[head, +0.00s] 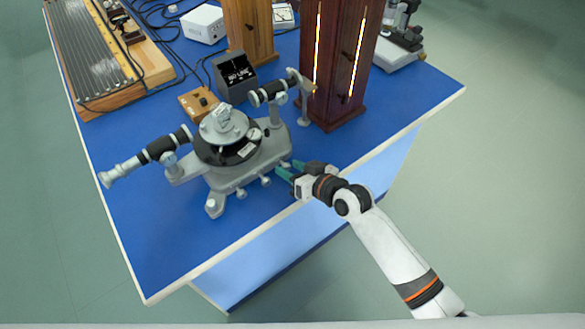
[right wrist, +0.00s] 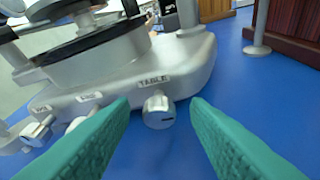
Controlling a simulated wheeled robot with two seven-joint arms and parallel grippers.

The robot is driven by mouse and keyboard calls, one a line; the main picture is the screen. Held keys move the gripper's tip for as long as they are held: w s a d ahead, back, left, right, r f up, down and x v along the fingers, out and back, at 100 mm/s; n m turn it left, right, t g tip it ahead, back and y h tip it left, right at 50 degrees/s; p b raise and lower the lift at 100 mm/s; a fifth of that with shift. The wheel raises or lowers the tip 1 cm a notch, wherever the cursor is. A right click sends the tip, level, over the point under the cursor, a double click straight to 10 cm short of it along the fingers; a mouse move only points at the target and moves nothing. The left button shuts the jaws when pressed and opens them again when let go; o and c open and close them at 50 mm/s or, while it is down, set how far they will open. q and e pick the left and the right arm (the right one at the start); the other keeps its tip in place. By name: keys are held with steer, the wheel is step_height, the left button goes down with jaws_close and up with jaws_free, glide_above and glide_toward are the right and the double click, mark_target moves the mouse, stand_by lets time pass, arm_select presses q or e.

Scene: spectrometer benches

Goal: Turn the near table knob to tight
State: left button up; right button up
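The spectrometer (head: 228,150) stands on the blue bench top, with a row of small knobs along its near base edge. In the right wrist view, a silver round knob (right wrist: 158,112) sits under a label reading TABLE. A short dark mark lies nearly level on its face. My right gripper (head: 287,170) is at the right end of this row, its teal fingers pointing at the base. In the wrist view the fingers are open, one on each side of the knob, with visible gaps. They do not appear to touch it. My left gripper is not in view.
More labelled knobs (right wrist: 78,122) sit left of the TABLE knob. A dark wooden lamp housing (head: 335,60) with glowing slits stands behind, right of the spectrometer. A small dark display box (head: 235,75) stands behind it. The bench's front edge runs below my right gripper; the front left blue surface is clear.

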steer(key=v, duration=1.2)
stand_by(0.3)
steer(key=s+d+f+m+g+h, duration=0.15)
steer(key=d+f, duration=0.25)
steer(key=f, duration=0.6)
steer(key=s+d+f+m+h, duration=0.1)
steer(key=s+d+f+h, duration=0.2)
steer(key=f, duration=0.7)
steer(key=s+d+f+m+g+h, duration=0.15)
steer(key=d+f, duration=0.35)
steer(key=f, duration=0.5)
steer(key=s+d+f+g+h, duration=0.1)
steer(key=s+f+g, duration=0.1)
steer(key=s+f, duration=0.4)
steer(key=s+d+f+n+g+h, duration=0.1)
steer(key=s+f, duration=0.5)
steer(key=s, duration=0.8)
steer(key=s+d+f+g+h, duration=0.1)
steer(key=s+f+g, duration=0.2)
steer(key=s+f, duration=0.3)
steer(key=s, duration=0.4)
steer(key=shift+s, duration=0.3)
